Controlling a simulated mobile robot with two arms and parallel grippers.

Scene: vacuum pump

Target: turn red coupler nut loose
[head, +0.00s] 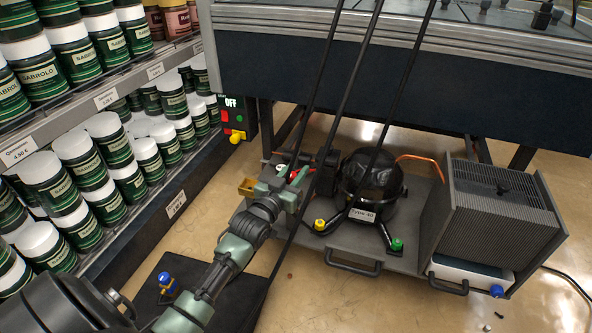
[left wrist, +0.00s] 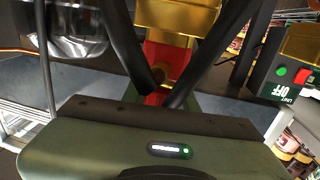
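The red coupler nut (left wrist: 163,62) shows in the left wrist view, just below a gold fitting (left wrist: 180,15). My left gripper (left wrist: 165,92) is right at the nut. Two dark finger-like bars stand on either side of it, and red shows between them. Whether they press on the nut cannot be told. In the head view my left gripper (head: 288,183) is at the left end of the pump unit. A small spot of red (head: 294,174) shows there, mostly hidden by the gripper. My right gripper is in neither view.
The black pump (head: 370,178) stands on a grey base plate (head: 335,247) with a finned box (head: 485,215) at right. A dark bench (head: 400,85) overhangs behind. Shelves of jars (head: 70,165) line the left. A red-green switch box (head: 232,117) reads OFF. Long dark bars cross the view.

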